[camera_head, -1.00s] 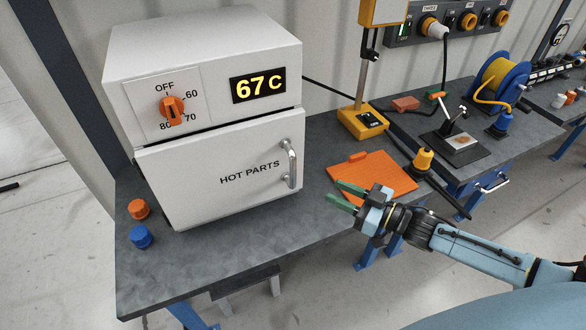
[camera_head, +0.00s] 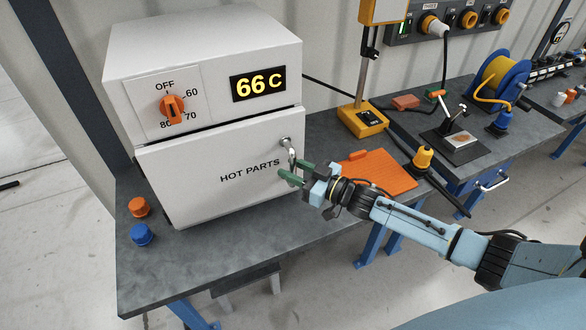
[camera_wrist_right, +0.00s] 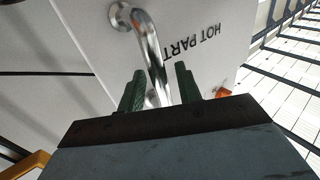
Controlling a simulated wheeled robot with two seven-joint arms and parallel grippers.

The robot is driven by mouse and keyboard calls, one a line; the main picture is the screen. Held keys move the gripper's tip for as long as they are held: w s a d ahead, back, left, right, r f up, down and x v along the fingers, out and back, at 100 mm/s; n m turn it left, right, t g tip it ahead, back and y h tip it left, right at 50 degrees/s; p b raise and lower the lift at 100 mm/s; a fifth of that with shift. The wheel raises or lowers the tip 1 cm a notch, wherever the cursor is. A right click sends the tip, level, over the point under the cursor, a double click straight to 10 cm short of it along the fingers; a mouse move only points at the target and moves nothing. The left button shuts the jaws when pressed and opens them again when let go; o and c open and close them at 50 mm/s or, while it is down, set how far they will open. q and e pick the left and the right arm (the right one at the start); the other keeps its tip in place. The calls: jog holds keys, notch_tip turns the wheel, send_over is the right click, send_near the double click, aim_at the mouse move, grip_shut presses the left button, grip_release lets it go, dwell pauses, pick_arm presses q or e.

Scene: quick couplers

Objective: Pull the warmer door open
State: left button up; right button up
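The white warmer (camera_head: 205,60) stands on the bench, and its door (camera_head: 190,185), marked HOT PARTS, looks closed. The shiny metal door handle (camera_head: 288,146) is at the door's right side, its lower part hidden by my right gripper (camera_head: 284,173). In the right wrist view, the handle (camera_wrist_right: 150,45) runs down between the two green fingers of my right gripper (camera_wrist_right: 160,88). The fingers are open, one on each side of the bar, with gaps showing. My left gripper is not in view.
An orange mat (camera_head: 385,172) lies right of the warmer. An orange cap (camera_head: 138,207) and a blue cap (camera_head: 142,235) sit at the bench's left, near the door. The bench (camera_head: 250,245) is clear in front of the warmer.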

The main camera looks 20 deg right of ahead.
jog(key=shift+w+a, duration=0.1)
jog(key=shift+c, duration=0.4)
grip_shut()
